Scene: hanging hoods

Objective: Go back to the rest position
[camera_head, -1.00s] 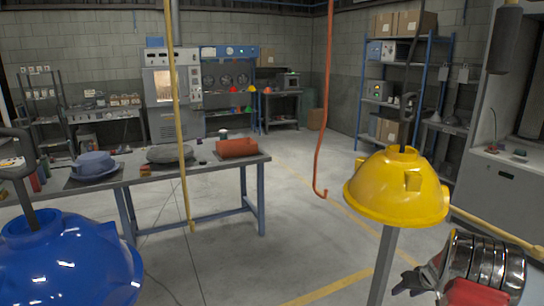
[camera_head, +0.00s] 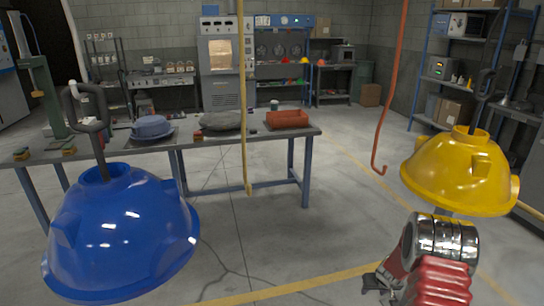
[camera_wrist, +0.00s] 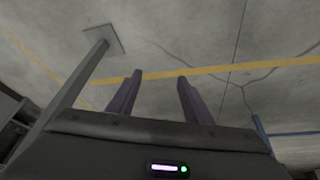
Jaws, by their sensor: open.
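My gripper (camera_wrist: 158,88) shows in the wrist view with its two dark fingers apart and only concrete floor between them. In the head view my gripper (camera_head: 374,288) is low and right of centre, partly hidden behind my wrist. A blue hood (camera_head: 120,235) hangs from a dark hook at the left, close to the camera. A yellow hood (camera_head: 462,172) hangs from a hook at the right, above and beyond my arm. My gripper is apart from both hoods and holds nothing.
Open floor (camera_head: 330,225) lies between the hoods.

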